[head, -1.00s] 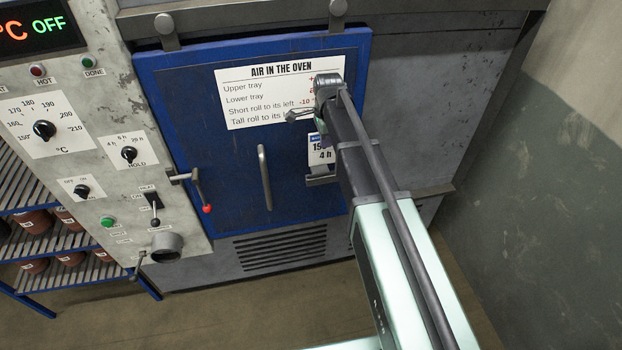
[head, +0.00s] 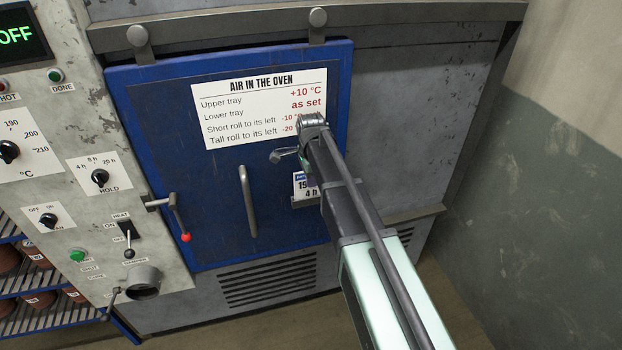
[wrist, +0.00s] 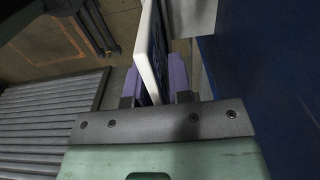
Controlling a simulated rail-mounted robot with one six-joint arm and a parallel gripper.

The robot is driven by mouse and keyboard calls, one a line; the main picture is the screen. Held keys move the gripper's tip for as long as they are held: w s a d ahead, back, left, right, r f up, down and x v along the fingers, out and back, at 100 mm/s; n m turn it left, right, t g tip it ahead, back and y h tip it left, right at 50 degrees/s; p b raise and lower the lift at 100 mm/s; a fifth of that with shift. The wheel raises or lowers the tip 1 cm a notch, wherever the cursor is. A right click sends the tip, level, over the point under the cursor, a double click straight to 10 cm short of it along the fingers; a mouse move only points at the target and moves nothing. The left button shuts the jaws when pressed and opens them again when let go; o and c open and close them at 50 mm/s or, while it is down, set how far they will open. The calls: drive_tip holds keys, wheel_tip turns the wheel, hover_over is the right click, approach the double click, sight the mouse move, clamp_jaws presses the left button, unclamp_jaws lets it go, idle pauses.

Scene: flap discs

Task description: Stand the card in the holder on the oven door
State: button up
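The card (head: 304,186), white with a blue top band and black print reading in part "4 h", is upright in front of the blue oven door (head: 215,185). My gripper (head: 313,181) is at its upper right edge, mostly hidden behind my arm. In the wrist view the card (wrist: 149,55) stands edge-on between the two purple fingers (wrist: 158,88), which look closed on it. The grey holder (head: 308,204) is a small ledge on the door. The card's lower edge meets the holder's top in the head view; I cannot tell whether it is seated inside.
A door handle (head: 247,201) and a red-tipped latch lever (head: 178,218) are left of the holder. A white sign (head: 257,112) is above. The control panel (head: 90,140) is farther left. A grey-green wall (head: 550,210) stands at right.

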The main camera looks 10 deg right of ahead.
drive_tip(key=shift+o, duration=0.9)
wheel_tip(320, 180, up, 13)
drive_tip(key=p, duration=1.2)
drive_tip(key=shift+f+p, duration=0.15)
drive_tip(key=shift+p, duration=0.2)
drive_tip(key=shift+f, duration=0.1)
drive_tip(key=s+n, duration=1.7)
drive_tip(key=s, duration=0.7)
drive_tip(key=shift+s, duration=0.15)
